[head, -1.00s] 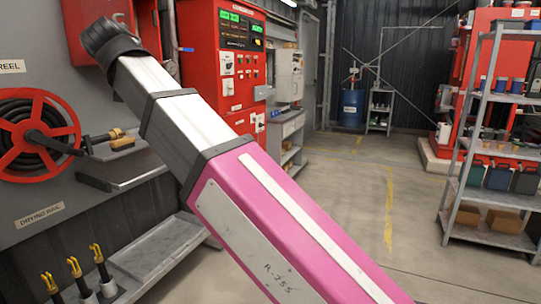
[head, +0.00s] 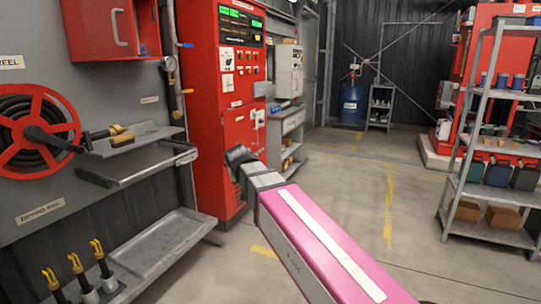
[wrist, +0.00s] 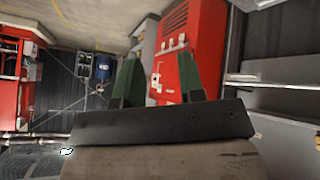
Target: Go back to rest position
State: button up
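My gripper (wrist: 158,75) shows in the wrist view, with its two dark green fingers standing apart. Nothing shows between them. The red control cabinet and the open floor lie beyond the fingers, some distance off. In the head view my pink and silver arm reaches from the bottom right up to a dark joint in front of the red control cabinet (head: 212,105). The gripper itself cannot be made out there.
On the left are the hose reel (head: 38,132), the drying rail (head: 150,163) and a grey tray bench (head: 165,245). A grey shelf rack (head: 495,190) stands on the right. A blue drum (head: 351,105) is at the back. The central floor is clear.

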jog(key=s+d+f+m+g, duration=0.1)
jog(key=s+d+f, duration=0.3)
jog(key=d+f, duration=0.5)
jog(key=s+d+f+m+g, duration=0.1)
jog(key=s+d+f+g, duration=0.3)
jog(key=d+f, duration=0.6)
jog(key=s+d+f+m+g+y, duration=0.1)
jog(key=s+d+f+g, duration=0.1)
jog(key=s+d+f, duration=0.3)
jog(key=d+f, duration=0.4)
jog(key=f, duration=0.1)
jog(key=shift+s+d+f+g, duration=0.2)
jog(key=shift+s+f+g, duration=0.1)
jog(key=shift+s, duration=0.05)
